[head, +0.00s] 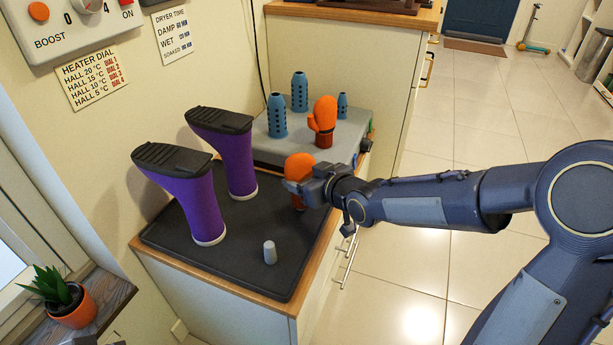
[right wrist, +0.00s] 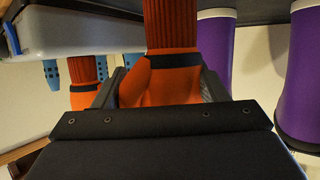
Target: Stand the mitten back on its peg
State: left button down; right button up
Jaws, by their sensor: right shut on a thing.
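My right gripper (head: 302,187) is shut on an orange mitten (head: 298,167) over the right side of the dark tray (head: 178,238). The held mitten is upright, its red-brown ribbed cuff downward; it fills the middle of the right wrist view (right wrist: 165,82), between the fingers. In the head view the gripper hides part of it, and I cannot tell whether the cuff touches the tray. A second orange mitten (head: 325,115) stands upright on the grey dryer box (head: 305,146). Blue perforated pegs, a left one (head: 277,117), a back one (head: 299,92) and a small one (head: 342,105), stand bare there.
Two purple boots stand upside down on the tray, a front one (head: 192,200) and a back one (head: 230,155). A small grey peg (head: 270,252) stands near the tray's front. A potted plant (head: 72,302) is at the lower left. Open floor lies to the right.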

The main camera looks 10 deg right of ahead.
jog(key=shift+f+b, duration=0.8)
jog(key=shift+f, duration=0.1)
jog(key=o, duration=1.1)
jog(key=shift+c, duration=0.2)
jog(key=shift+r, duration=0.15)
jog(key=p+v, duration=0.3)
jog(key=v, duration=0.4)
jog(key=shift+s+p, duration=0.3)
jog(key=shift+s, duration=0.05)
jog(key=shift+d, duration=0.15)
